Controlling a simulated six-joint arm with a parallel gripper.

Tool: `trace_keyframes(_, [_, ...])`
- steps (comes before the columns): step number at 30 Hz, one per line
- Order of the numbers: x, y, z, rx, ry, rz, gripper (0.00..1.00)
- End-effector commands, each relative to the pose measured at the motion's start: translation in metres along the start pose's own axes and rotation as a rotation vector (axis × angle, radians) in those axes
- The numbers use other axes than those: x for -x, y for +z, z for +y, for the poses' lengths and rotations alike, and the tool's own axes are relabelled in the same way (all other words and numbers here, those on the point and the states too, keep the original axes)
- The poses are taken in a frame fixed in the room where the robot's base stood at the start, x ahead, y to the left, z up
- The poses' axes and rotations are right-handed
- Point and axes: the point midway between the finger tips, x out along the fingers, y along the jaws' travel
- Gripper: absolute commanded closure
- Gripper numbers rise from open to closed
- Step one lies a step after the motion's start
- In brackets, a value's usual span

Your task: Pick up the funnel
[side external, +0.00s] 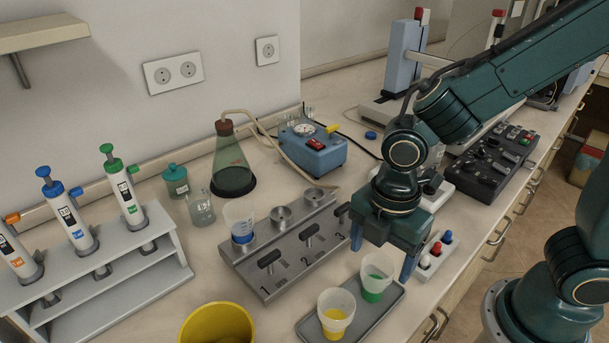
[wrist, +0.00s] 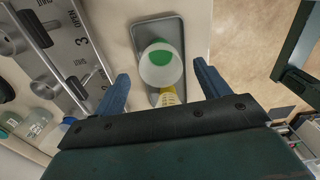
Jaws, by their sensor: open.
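A translucent funnel-like cup with green in it (side external: 376,280) stands upright on a grey tray (side external: 391,315). A similar cup with yellow in it (side external: 336,313) stands beside it on the tray. A third cup, with blue in it (side external: 239,222), sits at position 1 of the metal manifold (side external: 270,282). My gripper (side external: 382,254) is open and empty above the tray, close over the green cup. In the wrist view, the green cup (wrist: 160,66) lies between the spread fingers of my gripper (wrist: 164,80), with the yellow cup (wrist: 168,97) partly hidden behind the gripper body.
The manifold with its levers stands left of my gripper. A yellow bucket (side external: 217,325) is at the front, a pipette rack (side external: 105,270) at left. A flask (side external: 232,170) and blue pump (side external: 313,149) stand behind. A small switch block (side external: 437,256) is right of my gripper.

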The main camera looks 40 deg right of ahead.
Motion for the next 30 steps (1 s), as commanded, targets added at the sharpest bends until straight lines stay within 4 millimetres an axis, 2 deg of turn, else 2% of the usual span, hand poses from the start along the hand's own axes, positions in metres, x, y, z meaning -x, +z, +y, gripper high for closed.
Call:
trace_keyframes(3, [-0.015, 0.0, -0.002, 0.001, -0.005, -0.002, 0.25])
trace_keyframes(10, [-0.031, -0.001, -0.001, 0.0, -0.002, -0.001, 0.25])
trace_keyframes(27, [-0.033, -0.001, -0.001, 0.0, 0.0, 0.0, 0.25])
trace_keyframes(30, [-0.033, -0.001, -0.001, 0.0, 0.0, 0.0, 0.43])
